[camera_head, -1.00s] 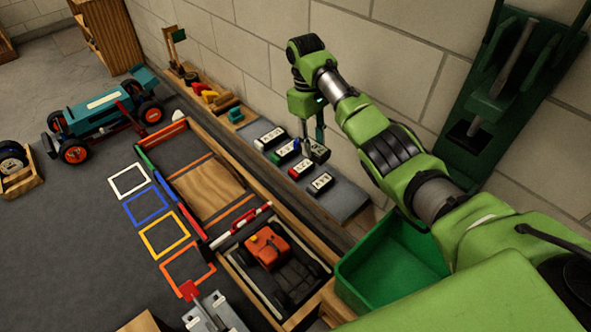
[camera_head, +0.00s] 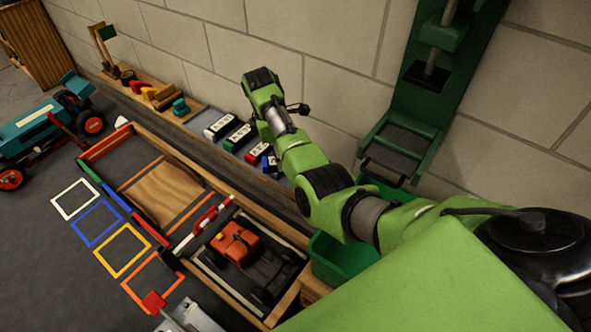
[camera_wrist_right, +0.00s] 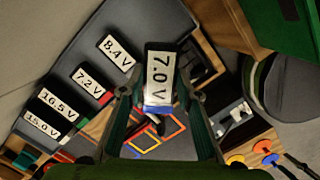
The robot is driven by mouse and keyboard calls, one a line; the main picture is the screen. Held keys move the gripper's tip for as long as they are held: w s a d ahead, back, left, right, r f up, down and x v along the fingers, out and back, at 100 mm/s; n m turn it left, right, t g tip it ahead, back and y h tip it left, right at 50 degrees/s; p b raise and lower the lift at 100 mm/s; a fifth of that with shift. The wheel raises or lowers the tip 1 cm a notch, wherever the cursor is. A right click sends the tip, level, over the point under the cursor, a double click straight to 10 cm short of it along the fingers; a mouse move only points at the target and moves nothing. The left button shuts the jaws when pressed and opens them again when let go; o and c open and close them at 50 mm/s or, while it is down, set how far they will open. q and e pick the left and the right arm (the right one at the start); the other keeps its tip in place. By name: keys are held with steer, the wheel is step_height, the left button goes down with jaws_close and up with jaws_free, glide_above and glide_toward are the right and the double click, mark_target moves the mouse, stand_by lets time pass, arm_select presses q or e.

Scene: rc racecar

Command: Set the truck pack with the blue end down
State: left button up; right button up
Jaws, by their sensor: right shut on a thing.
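In the right wrist view my right gripper (camera_wrist_right: 165,98) is shut on a dark battery pack (camera_wrist_right: 158,72) with a white "7.0 V" label. Its blue end (camera_wrist_right: 157,99) faces the bottom of that picture, between the fingers. An orange truck (camera_head: 236,242) sits in a framed bay at the lower middle. I do not see my left gripper.
Several labelled packs stand on the grey mat, among them an 8.4 V pack (camera_wrist_right: 116,52) and a 7.2 V pack (camera_wrist_right: 91,84). A green bin (camera_head: 343,258) stands beside the truck bay. Coloured square outlines (camera_head: 97,222) mark the floor. A teal car (camera_head: 40,130) is at left.

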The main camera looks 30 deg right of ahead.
arm_select(q)
steer(key=b+v, duration=0.2)
steer(key=v, duration=0.3)
arm_select(e)
steer(key=d+f, duration=0.2)
steer(key=d, duration=0.1)
steer(key=s+d+f, duration=0.1)
steer(key=d+f, duration=0.2)
steer(key=shift+s+f, duration=0.2)
steer(key=shift+f, duration=0.05)
steer(key=shift+s+d+f+b, duration=0.15)
steer(key=shift+d+f+b, duration=0.1)
steer(key=shift+d+f, duration=0.25)
steer(key=shift+s+d+f+b, duration=0.1)
steer(key=shift+d+f+b, duration=0.2)
steer(key=shift+f, duration=0.3)
steer(key=shift+f+b, duration=0.5)
steer(key=shift+f, duration=0.4)
arm_select(q)
steer(key=w+d+t, duration=0.1)
steer(key=w+t, duration=0.2)
steer(key=w, duration=0.3)
steer(key=shift+w+d+r+h, duration=0.25)
steer(key=shift+d+r+h, duration=0.05)
steer(key=shift+d+h, duration=0.1)
arm_select(e)
steer(key=shift+f, duration=0.35)
steer(key=o, duration=1.3)
steer(key=shift+f, duration=0.1)
steer(key=shift+c, duration=0.2)
